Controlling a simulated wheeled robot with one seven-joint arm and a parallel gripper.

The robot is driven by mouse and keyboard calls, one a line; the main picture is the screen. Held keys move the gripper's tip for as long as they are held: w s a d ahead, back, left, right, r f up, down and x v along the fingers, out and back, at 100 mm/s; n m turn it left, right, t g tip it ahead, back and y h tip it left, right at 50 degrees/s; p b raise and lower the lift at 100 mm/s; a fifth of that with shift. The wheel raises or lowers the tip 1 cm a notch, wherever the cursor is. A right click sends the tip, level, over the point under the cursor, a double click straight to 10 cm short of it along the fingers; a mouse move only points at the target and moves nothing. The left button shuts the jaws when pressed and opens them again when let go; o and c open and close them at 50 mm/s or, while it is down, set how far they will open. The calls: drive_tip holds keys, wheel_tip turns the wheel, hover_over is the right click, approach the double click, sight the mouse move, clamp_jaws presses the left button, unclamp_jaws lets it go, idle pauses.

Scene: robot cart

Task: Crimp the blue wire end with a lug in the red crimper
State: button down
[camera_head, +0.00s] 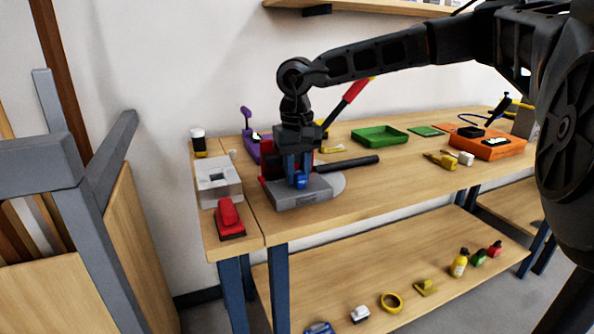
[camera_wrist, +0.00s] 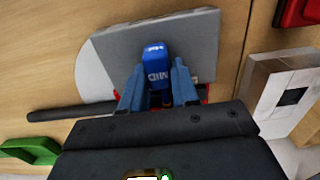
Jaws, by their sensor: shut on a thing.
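My gripper (camera_head: 299,168) is at the left part of the bench, pointing down over a grey base block. In the wrist view its two blue fingers (camera_wrist: 156,88) are shut on a small blue piece (camera_wrist: 153,62) with white lettering. The blue piece also shows low between the fingers in the head view (camera_head: 300,181). I cannot tell whether it is the wire end or whether it touches the block. A red body (camera_head: 268,166), perhaps the red crimper, stands right behind my gripper and is partly hidden. A red-gripped lever (camera_head: 356,90) rises behind. I cannot make out a lug.
The grey base (camera_head: 310,197) has a rounded plate and black bar (camera_head: 348,163) on its right. A grey-white box (camera_head: 219,184) and red tool (camera_head: 230,218) are left. Green tray (camera_head: 379,136) and orange tray (camera_head: 490,147) lie right. The bench front-right is clear.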

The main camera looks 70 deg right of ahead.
sight(297, 170)
drive_tip(key=c, duration=0.8)
unclamp_jaws()
drive_tip(key=shift+r+p, duration=1)
drive_tip(key=shift+r, duration=0.5)
drive_tip(key=shift+r, duration=3.85)
